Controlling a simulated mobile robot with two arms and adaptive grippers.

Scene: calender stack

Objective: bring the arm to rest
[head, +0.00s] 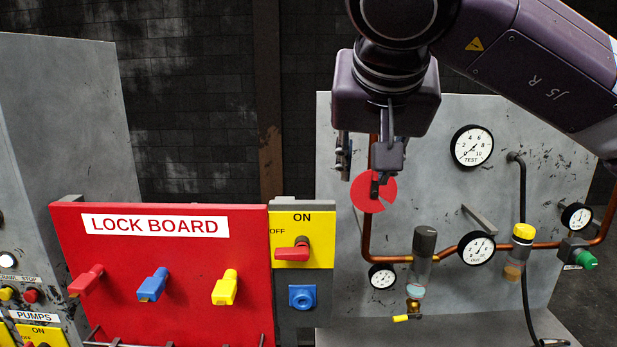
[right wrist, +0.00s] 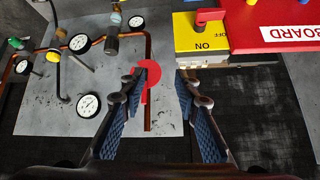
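My right gripper (head: 364,168) hangs from the right arm in front of the grey gauge panel (head: 420,140). In the right wrist view the gripper (right wrist: 162,82) has its two fingers spread apart with nothing between them. A red notched disc (head: 362,200) shows just below and behind the fingers in the head view. In the right wrist view the red disc (right wrist: 154,84) is partly hidden behind one finger, over the copper pipe. I cannot tell how far the fingers are from it. My left gripper is in neither view.
The red lock board (head: 170,255) with red, blue and yellow handles stands left of the gripper. Beside it is a yellow switch plate (head: 318,256) with a red handle. Gauges, copper pipe and a green knob (head: 586,259) stick out from the panel.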

